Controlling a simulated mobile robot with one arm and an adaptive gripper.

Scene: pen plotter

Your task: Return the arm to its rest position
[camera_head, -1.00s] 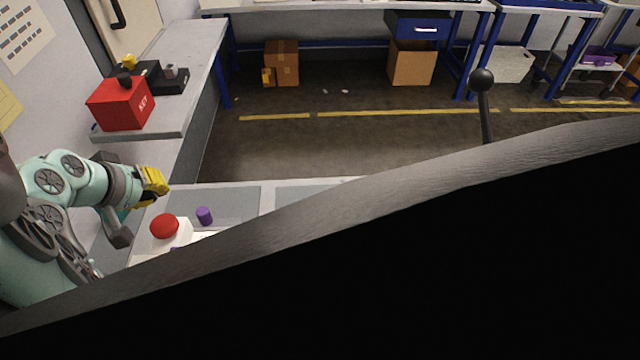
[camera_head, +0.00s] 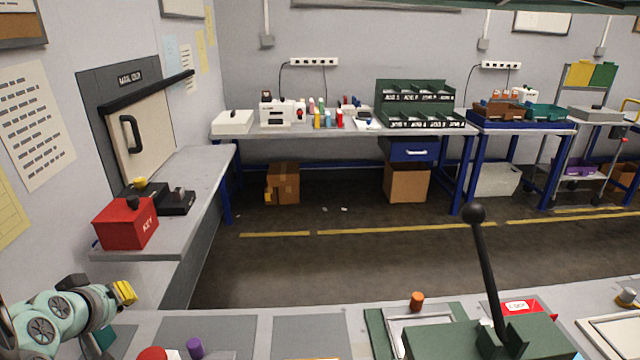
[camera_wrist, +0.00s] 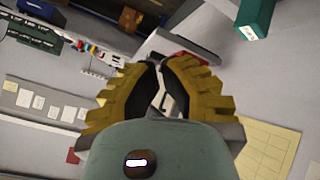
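My gripper (camera_head: 124,292), with yellow fingers, is at the lower left in the head view, at the end of my pale green arm (camera_head: 55,325). It is in front of and below the red KEY box (camera_head: 125,224), apart from it in the picture. In the wrist view my gripper (camera_wrist: 160,68) shows its two ribbed yellow fingers curving towards each other, with dark inner sides and a narrow gap. Nothing is clearly held. Whether the tips touch is unclear.
A red button (camera_head: 152,353) and purple peg (camera_head: 195,347) are on the near bench, right of my gripper. A green fixture with a black lever (camera_head: 487,270) stands further right. A grey side shelf (camera_head: 200,165) runs along the left wall.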

